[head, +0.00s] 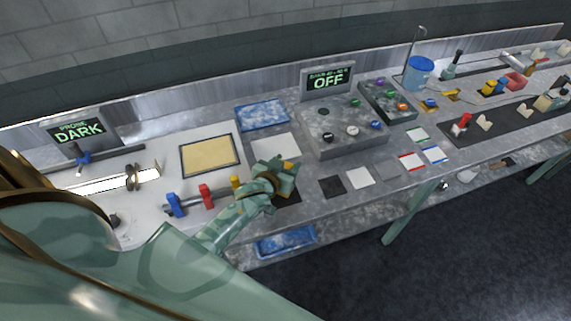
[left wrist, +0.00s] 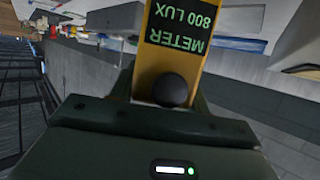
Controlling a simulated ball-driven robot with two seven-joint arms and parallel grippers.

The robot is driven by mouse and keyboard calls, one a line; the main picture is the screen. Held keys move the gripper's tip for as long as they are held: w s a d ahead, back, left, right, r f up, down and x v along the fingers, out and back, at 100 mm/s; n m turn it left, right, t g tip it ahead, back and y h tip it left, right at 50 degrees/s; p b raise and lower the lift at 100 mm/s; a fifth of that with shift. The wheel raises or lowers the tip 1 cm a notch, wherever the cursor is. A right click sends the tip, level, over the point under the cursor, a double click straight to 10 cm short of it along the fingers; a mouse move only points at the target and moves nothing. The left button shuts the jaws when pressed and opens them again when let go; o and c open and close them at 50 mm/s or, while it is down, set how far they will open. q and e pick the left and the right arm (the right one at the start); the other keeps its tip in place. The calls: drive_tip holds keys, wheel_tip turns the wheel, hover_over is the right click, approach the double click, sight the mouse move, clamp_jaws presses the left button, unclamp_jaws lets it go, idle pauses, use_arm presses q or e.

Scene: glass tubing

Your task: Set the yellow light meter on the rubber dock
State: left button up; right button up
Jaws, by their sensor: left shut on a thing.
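My left gripper (head: 284,176) is shut on the yellow light meter (left wrist: 178,50), which fills the middle of the left wrist view. Its dark label reads "METER 800 LUX", upside down there. A round dark knob sits on its face near my fingers. In the head view only a small yellow part of the meter (head: 288,164) shows at the gripper. A black pad (head: 290,200), which looks like the rubber dock, lies on the bench below the gripper, partly hidden by it. I cannot tell whether the meter touches the pad. My right gripper is not in view.
A dark square (head: 331,187) and a white square (head: 359,177) lie right of the pad. A grey control box (head: 342,128) stands behind. Red (head: 206,196) and blue (head: 175,204) clamps stand left. The bench's front edge is close to the gripper. A blue tray (head: 286,241) sits below.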

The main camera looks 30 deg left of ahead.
use_arm(q)
drive_tip(key=o, duration=1.1)
drive_tip(key=shift+w+f, duration=0.1)
drive_tip(key=shift+f, duration=0.05)
drive_tip(key=o, duration=0.4)
drive_tip(key=shift+a, duration=0.1)
drive_tip(key=shift+r, duration=0.3)
drive_tip(key=p+v, duration=0.2)
drive_tip(key=v, duration=1)
drive_tip(key=shift+f, duration=0.15)
